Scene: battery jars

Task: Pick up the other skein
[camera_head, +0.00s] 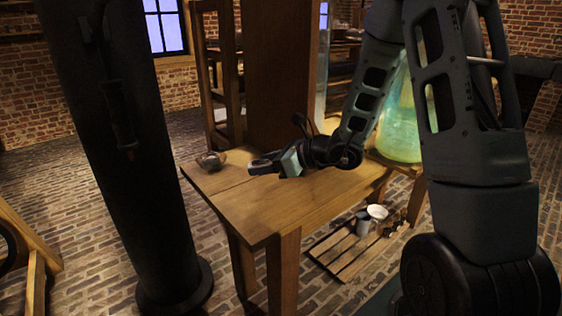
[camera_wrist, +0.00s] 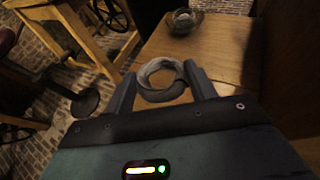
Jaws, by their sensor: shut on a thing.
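My gripper (camera_head: 262,165) is over the wooden table (camera_head: 232,190) in the head view. In the wrist view my gripper (camera_wrist: 160,78) is shut on a grey ring-shaped skein (camera_wrist: 166,96), which sits between its two fingers. The skein is paler on its far side and darker on its near side. In the head view I cannot make the skein out at the fingertips. Whether it still touches the table top is not clear.
A large green glass jar (camera_head: 400,125) stands behind my arm. A slatted pallet (camera_head: 345,250) with cups is on the floor.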

